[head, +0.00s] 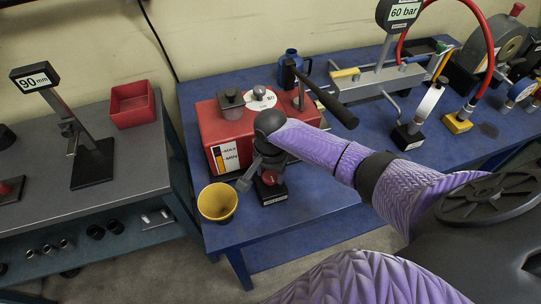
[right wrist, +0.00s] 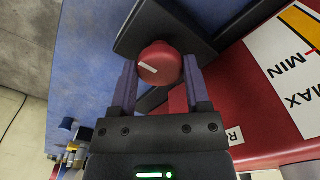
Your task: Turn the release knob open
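The release knob, a round red knob with a white mark, shows in the right wrist view (right wrist: 160,66) on a black block (right wrist: 195,30). In the head view the knob (head: 268,181) is low at the front of the red pump box (head: 215,122), partly hidden by my arm. My right gripper (right wrist: 160,75) has its two fingers on either side of the knob, with thin gaps apparent, so it looks open around it. It also shows in the head view (head: 262,172), pointing down. My left gripper is not in view.
A yellow cup (head: 217,202) stands near the blue bench's front edge, left of the knob. A black lever handle (head: 335,108) slants over the box. A 60 bar gauge stand (head: 398,14) and a red hose are behind. A grey bench (head: 140,170) is at left.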

